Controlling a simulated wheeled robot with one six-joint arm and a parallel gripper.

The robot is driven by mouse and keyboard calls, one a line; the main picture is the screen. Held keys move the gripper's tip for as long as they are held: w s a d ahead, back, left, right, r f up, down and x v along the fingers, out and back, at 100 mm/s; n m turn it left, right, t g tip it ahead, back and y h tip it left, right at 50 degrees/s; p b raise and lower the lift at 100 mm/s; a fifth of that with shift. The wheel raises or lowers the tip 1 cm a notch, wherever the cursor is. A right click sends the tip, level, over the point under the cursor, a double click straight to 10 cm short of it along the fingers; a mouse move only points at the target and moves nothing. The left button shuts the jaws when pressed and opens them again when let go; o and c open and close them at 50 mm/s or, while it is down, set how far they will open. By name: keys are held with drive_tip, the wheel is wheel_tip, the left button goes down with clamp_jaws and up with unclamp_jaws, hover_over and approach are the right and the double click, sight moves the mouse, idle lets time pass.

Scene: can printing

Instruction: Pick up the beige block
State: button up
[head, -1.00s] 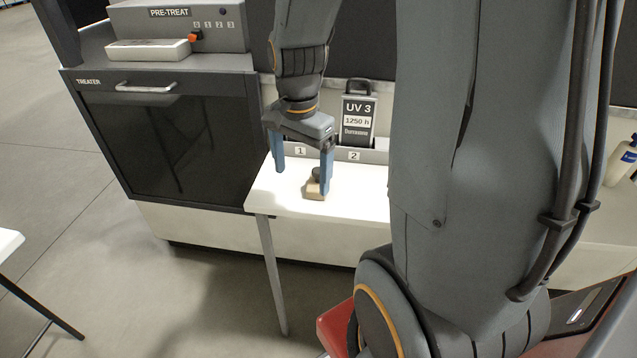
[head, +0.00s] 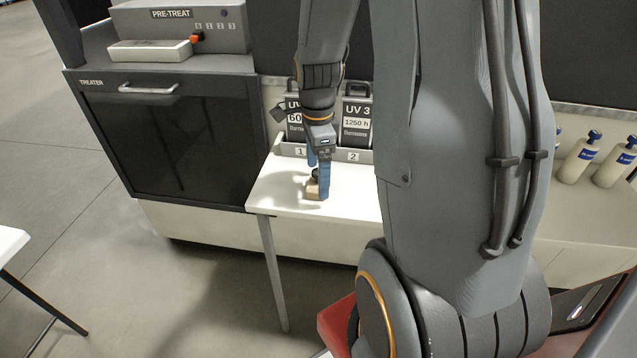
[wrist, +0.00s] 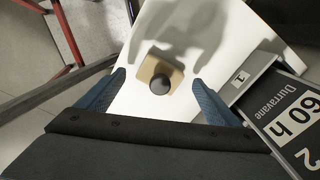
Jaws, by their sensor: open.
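The beige block (wrist: 148,70) lies on the white table (wrist: 137,104) and has a dark round knob (wrist: 160,84) on top. In the head view the block (head: 312,192) is partly hidden by my gripper's blue fingers. My gripper (wrist: 158,85) is open, with nothing held. In the wrist view its two blue fingertips are to the left and right of the block, with a gap on each side. I cannot tell from these views how far the fingertips are above the table.
Dark UV cases (head: 356,122) stand in a grey rack (head: 366,156) marked 1 and 2 along the table's back. The treater cabinet (head: 165,140) is to the left. White bottles (head: 580,160) stand at the right. The white tabletop in front of the rack is mostly clear.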

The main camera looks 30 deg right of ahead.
drive_tip(key=shift+f, duration=1.35)
drive_tip(key=c, duration=1)
drive_tip(key=shift+c, duration=0.2)
drive_tip(key=shift+r, duration=0.1)
wheel_tip(320, 180, up, 10)
drive_tip(key=shift+f+b, duration=0.1)
drive_tip(key=shift+b, duration=0.55)
